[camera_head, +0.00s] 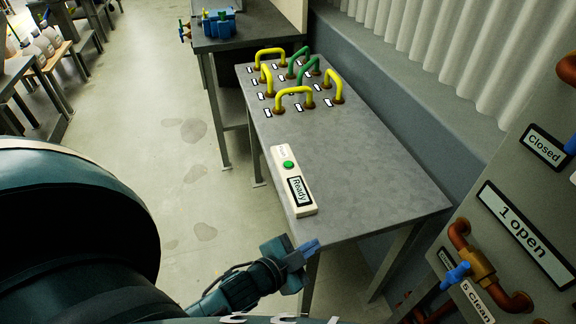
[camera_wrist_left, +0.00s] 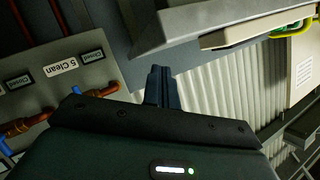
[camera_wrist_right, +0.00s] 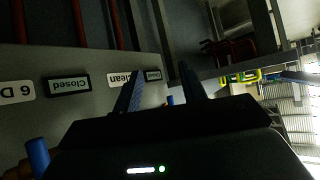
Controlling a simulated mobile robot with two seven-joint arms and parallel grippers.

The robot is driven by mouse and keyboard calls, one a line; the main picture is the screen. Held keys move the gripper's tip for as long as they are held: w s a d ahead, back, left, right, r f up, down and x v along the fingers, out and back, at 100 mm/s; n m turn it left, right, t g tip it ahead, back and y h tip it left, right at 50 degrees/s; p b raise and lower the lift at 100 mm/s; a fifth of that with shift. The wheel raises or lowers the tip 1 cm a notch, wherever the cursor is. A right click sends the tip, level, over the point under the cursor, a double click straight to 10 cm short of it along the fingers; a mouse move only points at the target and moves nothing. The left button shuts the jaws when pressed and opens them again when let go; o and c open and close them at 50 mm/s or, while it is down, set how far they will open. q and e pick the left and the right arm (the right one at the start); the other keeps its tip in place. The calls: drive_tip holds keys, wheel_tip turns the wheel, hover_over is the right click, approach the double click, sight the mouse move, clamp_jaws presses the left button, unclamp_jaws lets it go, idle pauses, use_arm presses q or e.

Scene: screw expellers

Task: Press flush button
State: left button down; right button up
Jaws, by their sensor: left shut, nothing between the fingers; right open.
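The flush button is a green round button (camera_head: 289,165) on a long white box (camera_head: 279,158) with a "Ready" display, lying on the grey table. In the left wrist view the end of the white box (camera_wrist_left: 240,34) shows at the upper right, and its button face is hardly visible. My left gripper (camera_head: 310,246) is shut and empty, just off the near left corner of the table, below the box's "Ready" end. It shows in the left wrist view (camera_wrist_left: 160,72). My right gripper (camera_wrist_right: 160,75) is open and empty in the right wrist view, facing the panel and pipes.
Yellow and green hose loops (camera_head: 295,92) stand at the far end of the grey table (camera_head: 370,190). A panel (camera_head: 545,215) with labels, copper pipes and a blue valve handle (camera_head: 456,274) stands at the right. The table right of the box is clear.

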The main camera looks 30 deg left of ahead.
use_arm(q)
drive_tip(key=w+a+r+m+g+h+b, duration=0.15)
drive_tip(key=w+r+m+h, duration=0.45)
drive_tip(key=m, duration=1)
drive_tip(key=w+a+r+m+g+h+b, duration=0.1)
drive_tip(key=w+r+m+g+h+b, duration=0.2)
drive_tip(key=w+m, duration=0.9)
drive_tip(key=a+r+m+y, duration=0.1)
drive_tip(key=a+m+y, duration=0.2)
drive_tip(key=a+m, duration=0.4)
drive_tip(key=w+a+r+m+g+y+b, duration=0.1)
drive_tip(key=a+r+m+y, duration=0.1)
drive_tip(key=a+m+y, duration=0.2)
drive_tip(key=a+m, duration=0.3)
drive_tip(key=a, duration=0.2)
drive_tip(key=shift+a+r+m, duration=0.3)
drive_tip(key=shift+a+m, duration=0.1)
use_arm(e)
drive_tip(key=shift+w+a+f+n+t+y, duration=0.15)
drive_tip(key=shift+a+f+y, duration=0.1)
drive_tip(key=shift+a, duration=0.15)
drive_tip(key=shift+w+a+f+n+t+y, duration=0.1)
drive_tip(key=shift+w+a+f+t+y, duration=0.1)
drive_tip(key=shift+a, duration=0.2)
drive_tip(key=shift+w+a+f+n+t+y, duration=0.15)
drive_tip(key=shift+a+y, duration=0.1)
drive_tip(key=shift+a, duration=0.15)
